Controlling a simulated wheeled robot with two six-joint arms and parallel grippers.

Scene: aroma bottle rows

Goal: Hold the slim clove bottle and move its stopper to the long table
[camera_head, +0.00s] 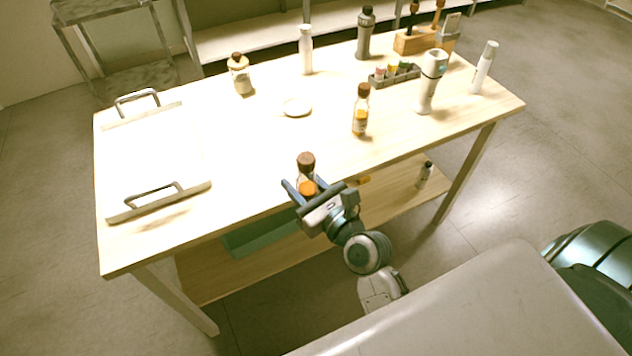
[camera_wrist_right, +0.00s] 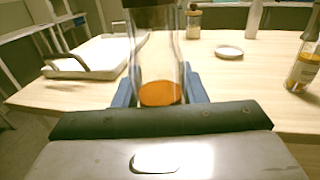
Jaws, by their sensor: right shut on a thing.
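My right gripper (camera_head: 308,189) is shut on a clear glass bottle (camera_head: 307,188) with a dark brown stopper (camera_head: 306,161) and orange liquid low inside. The bottle is upright at the front edge of the long table (camera_head: 250,180); I cannot tell if its base touches anything. In the right wrist view the same bottle (camera_wrist_right: 157,55) stands between the blue fingers, its stopper (camera_wrist_right: 155,4) cut off by the top edge. I can read no label, so I cannot tell whether it is the clove bottle. My left gripper is not in view.
Another brown-capped amber bottle (camera_head: 360,112) stands right of centre. A white tray (camera_head: 150,165) fills the left end. A small white dish (camera_head: 297,107), a jar (camera_head: 240,76), a white bottle (camera_head: 306,50) and a vial rack (camera_head: 395,76) stand farther back. The table's middle front is clear.

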